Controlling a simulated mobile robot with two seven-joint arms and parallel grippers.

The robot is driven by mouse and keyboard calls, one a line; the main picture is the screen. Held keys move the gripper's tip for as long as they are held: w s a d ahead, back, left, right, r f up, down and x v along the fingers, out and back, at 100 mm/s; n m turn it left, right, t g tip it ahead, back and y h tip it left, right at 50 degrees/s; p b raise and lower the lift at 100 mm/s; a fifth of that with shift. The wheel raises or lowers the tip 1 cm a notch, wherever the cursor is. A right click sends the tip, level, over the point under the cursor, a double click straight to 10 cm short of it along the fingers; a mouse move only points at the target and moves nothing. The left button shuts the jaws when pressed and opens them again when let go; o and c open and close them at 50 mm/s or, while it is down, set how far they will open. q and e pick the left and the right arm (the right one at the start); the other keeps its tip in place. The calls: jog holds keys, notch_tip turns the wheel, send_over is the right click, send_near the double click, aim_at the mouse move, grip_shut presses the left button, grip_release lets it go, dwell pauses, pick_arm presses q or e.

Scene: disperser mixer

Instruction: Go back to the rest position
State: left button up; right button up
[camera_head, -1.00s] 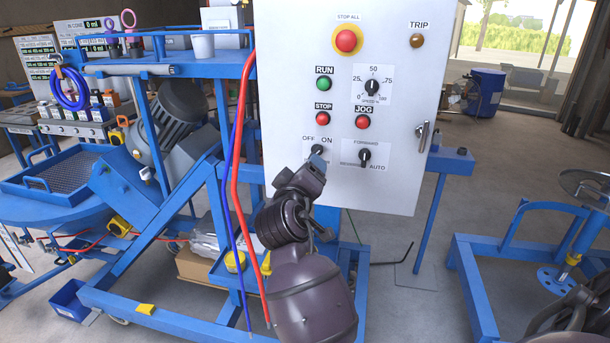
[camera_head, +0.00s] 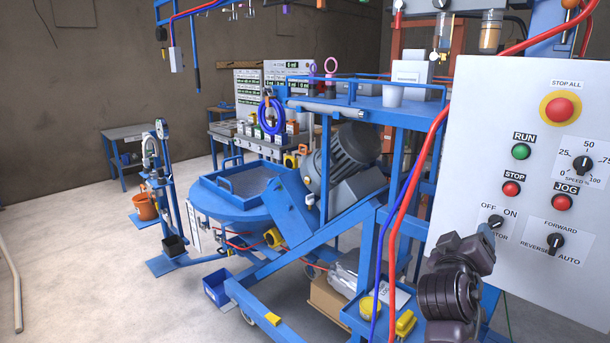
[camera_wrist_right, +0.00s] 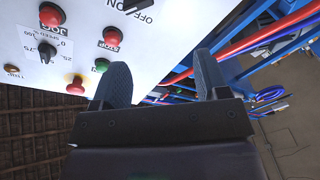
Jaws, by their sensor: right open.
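My right gripper (camera_head: 488,232) is at the lower right in the head view, in front of the white control panel (camera_head: 480,130). Its blue fingertip overlaps the panel near the OFF/ON knob (camera_head: 495,222); I cannot tell whether they touch. In the right wrist view the two blue fingers (camera_wrist_right: 163,80) stand apart with nothing between them. That view shows the panel upside down, with the OFF/ON knob (camera_wrist_right: 134,6) at its top edge. My left gripper is out of view.
The blue mixer frame (camera_head: 340,235) fills the middle, with red and blue hoses beside the panel. A motor (camera_head: 345,160) and a round blue table with a tray (camera_head: 240,188) are left of it. A workbench (camera_head: 140,133) stands far left. Open floor (camera_head: 80,240) lies at left.

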jog(key=s+a+f+n+t+y, duration=0.1)
jog(key=a+f+t+y, duration=0.1)
jog(key=a+f+y, duration=0.4)
jog(key=s+a+f+n+t+y, duration=0.15)
jog(key=f+y, duration=0.25)
jog(key=f, duration=0.4)
jog(key=s+d+f+m+g+y, duration=0.1)
jog(key=s+f+g, duration=0.4)
jog(key=s+f, duration=1.6)
jog(key=shift+s+d+f+m+g+y, duration=0.25)
jog(key=shift+s+f+m+g+y, duration=0.1)
jog(key=shift+f+m, duration=0.1)
